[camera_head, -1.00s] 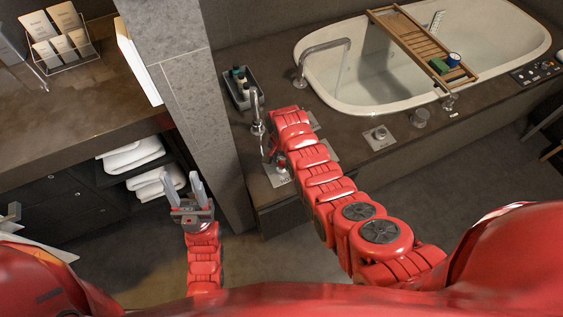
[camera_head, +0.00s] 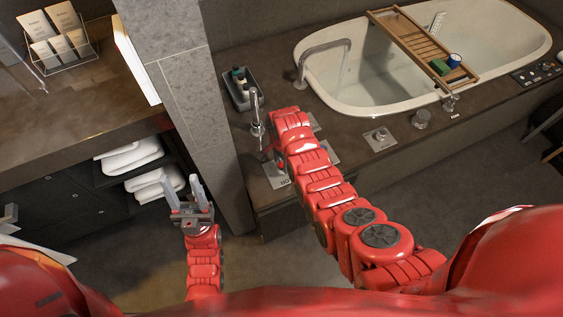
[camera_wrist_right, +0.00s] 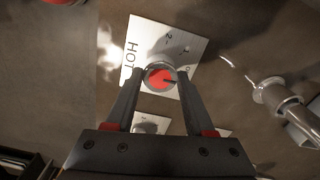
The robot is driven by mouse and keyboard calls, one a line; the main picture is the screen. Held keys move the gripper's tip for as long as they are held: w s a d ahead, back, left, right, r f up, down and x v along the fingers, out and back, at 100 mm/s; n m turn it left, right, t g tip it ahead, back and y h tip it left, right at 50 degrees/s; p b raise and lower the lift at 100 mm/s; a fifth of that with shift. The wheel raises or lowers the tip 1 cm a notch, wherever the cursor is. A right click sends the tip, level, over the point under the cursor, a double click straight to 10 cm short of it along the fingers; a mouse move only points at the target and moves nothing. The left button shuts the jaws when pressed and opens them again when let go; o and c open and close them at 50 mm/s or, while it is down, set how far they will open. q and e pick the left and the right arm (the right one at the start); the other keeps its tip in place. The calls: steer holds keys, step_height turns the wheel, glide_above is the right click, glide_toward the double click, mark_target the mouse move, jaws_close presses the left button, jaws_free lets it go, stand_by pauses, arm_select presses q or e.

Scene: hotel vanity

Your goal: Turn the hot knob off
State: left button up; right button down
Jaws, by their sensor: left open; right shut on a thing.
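The hot knob (camera_wrist_right: 158,78) is a round knob with a red top and a dark pointer line, on a pale plate (camera_wrist_right: 181,40) marked HOT with a numbered scale. My right gripper (camera_wrist_right: 160,82) has its two fingers on either side of the knob, shut on it. The pointer points to the right in the right wrist view. In the head view the HOT plate (camera_head: 277,179) shows beside my right arm, which hides most of the gripper and knob. My left gripper (camera_head: 187,190) is open and empty, left of the tub deck.
A metal spout (camera_head: 257,120) stands near the plate; it also shows in the right wrist view (camera_wrist_right: 285,100). A grey tray of bottles (camera_head: 240,92) is behind it. The bathtub (camera_head: 320,95) with a wooden caddy (camera_head: 400,35) lies right. A stone pillar (camera_head: 195,110) stands between my arms.

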steer(key=shift+w, duration=0.1)
steer(key=shift+c, duration=1.3)
jaws_free()
step_height(320, 180, up, 10)
step_height(320, 180, up, 8)
steer(key=f+p, duration=0.1)
steer(key=p, duration=0.5)
glide_above(281, 164)
steer(key=shift+d+r, duration=0.1)
steer(key=shift+r, duration=0.15)
